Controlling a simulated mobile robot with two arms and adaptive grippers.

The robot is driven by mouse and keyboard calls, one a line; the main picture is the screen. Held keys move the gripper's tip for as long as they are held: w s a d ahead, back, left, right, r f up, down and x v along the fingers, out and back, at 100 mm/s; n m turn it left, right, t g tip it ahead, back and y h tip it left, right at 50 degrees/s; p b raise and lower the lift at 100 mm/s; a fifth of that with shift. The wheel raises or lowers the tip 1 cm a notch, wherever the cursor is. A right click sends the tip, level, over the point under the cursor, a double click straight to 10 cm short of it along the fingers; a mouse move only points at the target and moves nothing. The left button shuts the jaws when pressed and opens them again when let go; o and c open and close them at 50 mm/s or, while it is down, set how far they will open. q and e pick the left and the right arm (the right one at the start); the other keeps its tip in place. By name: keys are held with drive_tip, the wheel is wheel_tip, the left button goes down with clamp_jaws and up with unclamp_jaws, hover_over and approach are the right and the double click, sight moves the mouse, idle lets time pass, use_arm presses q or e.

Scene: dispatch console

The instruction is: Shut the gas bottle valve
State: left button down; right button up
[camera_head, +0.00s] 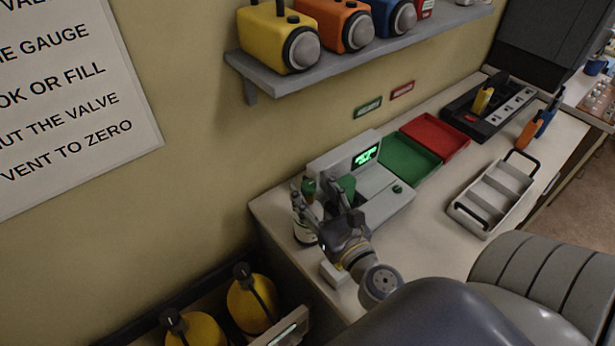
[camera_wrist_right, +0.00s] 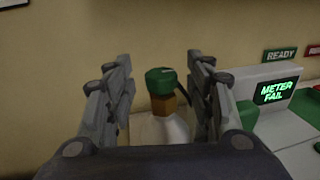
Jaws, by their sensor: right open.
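The gas bottle (camera_head: 301,233) is pale, stands at the left end of the counter near the wall, and is partly hidden by my right gripper. Its green valve knob (camera_head: 308,186) shows above the gripper. In the right wrist view the green knob (camera_wrist_right: 159,80) sits on a brass-coloured neck above the white bottle (camera_wrist_right: 168,128). My right gripper (camera_head: 318,203) is open. In the wrist view its fingers (camera_wrist_right: 158,95) stand on both sides of the knob and neck, with visible gaps. Contact is not evident. My left gripper is not in view.
A grey meter (camera_head: 397,198) stands right of the bottle; its display reads "METER FAIL" (camera_wrist_right: 277,92). Green (camera_head: 408,160) and red (camera_head: 436,137) trays and a grey carrier (camera_head: 494,193) lie farther right. A shelf (camera_head: 350,58) with coloured devices hangs above. Yellow cylinders (camera_head: 252,303) stand below left.

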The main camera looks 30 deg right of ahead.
drive_tip(key=shift+w+d+r, duration=0.1)
drive_tip(key=shift+w+d, duration=0.05)
drive_tip(key=shift+w, duration=0.7)
drive_tip(key=shift+w+p, duration=0.25)
drive_tip(key=shift+p, duration=0.05)
drive_tip(key=shift+w, duration=0.15)
drive_tip(key=c, duration=1.1)
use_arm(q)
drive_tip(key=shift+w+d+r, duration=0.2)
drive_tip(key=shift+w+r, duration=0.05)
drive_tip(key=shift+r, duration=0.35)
